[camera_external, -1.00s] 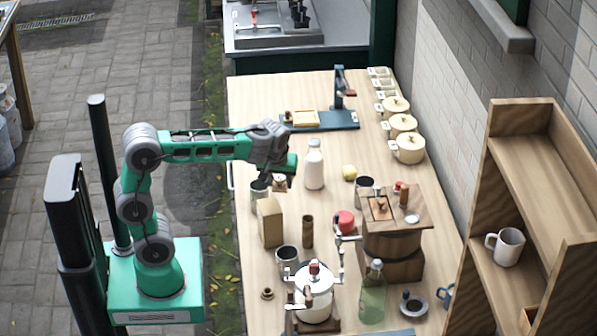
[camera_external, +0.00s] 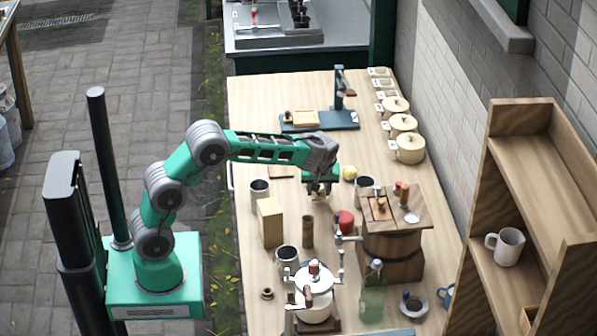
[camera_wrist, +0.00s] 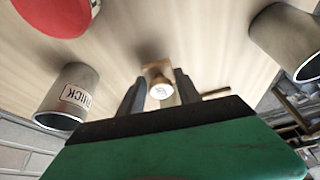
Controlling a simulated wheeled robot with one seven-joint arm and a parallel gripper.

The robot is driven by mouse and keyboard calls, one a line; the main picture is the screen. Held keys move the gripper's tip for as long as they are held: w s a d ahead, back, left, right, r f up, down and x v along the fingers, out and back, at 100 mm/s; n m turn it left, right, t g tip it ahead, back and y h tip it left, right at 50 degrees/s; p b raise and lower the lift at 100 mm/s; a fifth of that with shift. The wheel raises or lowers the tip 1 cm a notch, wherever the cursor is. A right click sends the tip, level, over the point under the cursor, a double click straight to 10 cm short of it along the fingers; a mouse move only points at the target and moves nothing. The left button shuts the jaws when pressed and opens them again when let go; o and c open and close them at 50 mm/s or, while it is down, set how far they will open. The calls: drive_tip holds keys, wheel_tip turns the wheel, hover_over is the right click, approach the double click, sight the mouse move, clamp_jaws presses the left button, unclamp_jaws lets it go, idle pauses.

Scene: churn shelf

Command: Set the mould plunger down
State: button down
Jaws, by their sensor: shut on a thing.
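My gripper (camera_external: 320,188) is over the middle of the table in the external view, pointing down. In the wrist view its two dark fingers (camera_wrist: 158,84) are shut on the mould plunger (camera_wrist: 161,91), a small wooden piece with a pale round end facing the camera. In the external view a bit of the plunger (camera_external: 318,196) shows below the fingers, partly hidden. I cannot tell whether its lower end touches the tabletop (camera_external: 262,100).
A red lid (camera_external: 345,222), a brown cylinder (camera_external: 307,232) and a grey cup (camera_external: 364,188) stand close around. A beige box (camera_external: 270,222) and another cup (camera_external: 260,190) are to the left.

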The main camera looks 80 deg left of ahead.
drive_tip(key=shift+f, duration=1.45)
drive_tip(key=c, duration=0.8)
unclamp_jaws()
drive_tip(key=shift+c, duration=0.2)
drive_tip(key=shift+r, duration=0.1)
drive_tip(key=v, duration=1.2)
drive_tip(key=shift+r, duration=0.1)
